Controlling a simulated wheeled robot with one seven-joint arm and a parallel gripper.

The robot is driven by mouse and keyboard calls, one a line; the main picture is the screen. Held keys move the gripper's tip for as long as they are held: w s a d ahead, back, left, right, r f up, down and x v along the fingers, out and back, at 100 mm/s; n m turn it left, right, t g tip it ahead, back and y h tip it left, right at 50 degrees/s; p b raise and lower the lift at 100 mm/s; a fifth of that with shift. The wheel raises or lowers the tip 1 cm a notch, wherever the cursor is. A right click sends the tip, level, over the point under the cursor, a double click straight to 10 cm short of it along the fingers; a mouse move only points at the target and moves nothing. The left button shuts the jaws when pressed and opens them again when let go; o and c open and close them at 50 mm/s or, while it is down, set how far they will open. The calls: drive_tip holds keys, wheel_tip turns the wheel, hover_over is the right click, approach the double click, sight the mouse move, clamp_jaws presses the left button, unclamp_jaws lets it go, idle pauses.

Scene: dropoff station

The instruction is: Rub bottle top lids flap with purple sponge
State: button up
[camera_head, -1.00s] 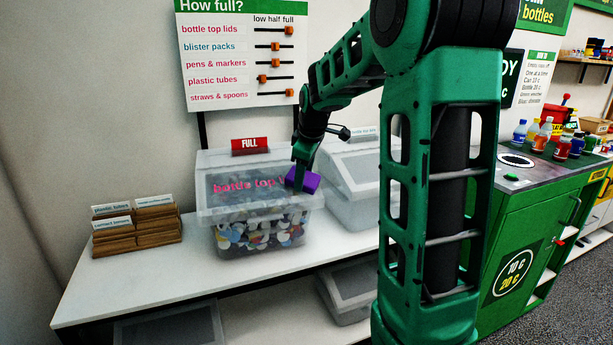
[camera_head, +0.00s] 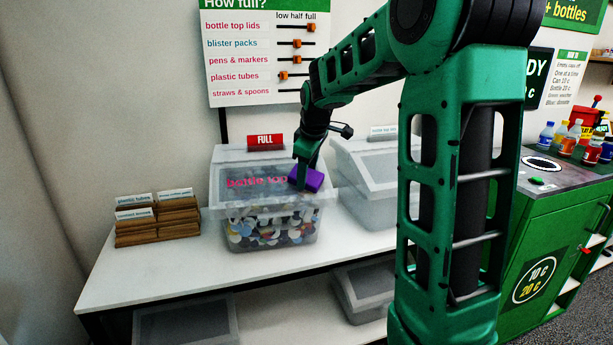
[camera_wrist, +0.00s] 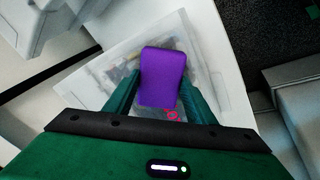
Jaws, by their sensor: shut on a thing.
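The purple sponge (camera_head: 308,179) is held between the fingers of my gripper (camera_head: 303,172). The wrist view shows the sponge (camera_wrist: 162,77) between the two green fingers of my gripper (camera_wrist: 161,88). The bottle top lids bin (camera_head: 268,228) is a clear box full of coloured lids on the white shelf. Its sloping flap (camera_head: 240,169) carries pink "bottle top" writing, the end of which is hidden behind the sponge and gripper. The sponge is at the right part of the flap; I cannot tell whether it touches. A red FULL tag (camera_head: 265,141) stands at the bin's back.
A second clear bin (camera_head: 372,165) stands close on the right, partly behind my arm. Wooden card holders with labels (camera_head: 157,222) stand on the left of the shelf (camera_head: 110,268). More bins (camera_head: 368,292) are below. A green counter (camera_head: 562,225) is at far right.

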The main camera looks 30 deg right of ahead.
drive_tip(key=shift+w+d+r, duration=0.25)
drive_tip(key=shift+w, duration=0.25)
drive_tip(key=shift+w+d+r, duration=0.2)
drive_tip(key=shift+w+r, duration=0.05)
drive_tip(key=shift+w, duration=0.2)
drive_tip(key=s+d, duration=0.2)
drive_tip(key=d, duration=0.5)
drive_tip(key=shift+s+d+f, duration=0.15)
drive_tip(key=shift+s+f, duration=0.05)
drive_tip(key=shift+s, duration=0.05)
drive_tip(key=shift+w+a, duration=0.45)
drive_tip(key=shift+a, duration=0.8)
drive_tip(key=shift+w+a, duration=0.45)
drive_tip(key=shift+a, duration=0.85)
drive_tip(key=shift+w+a, duration=0.45)
drive_tip(key=shift+a, duration=0.8)
drive_tip(key=shift+f, duration=0.1)
drive_tip(key=shift+v, duration=3.05)
drive_tip(key=shift+d, duration=0.1)
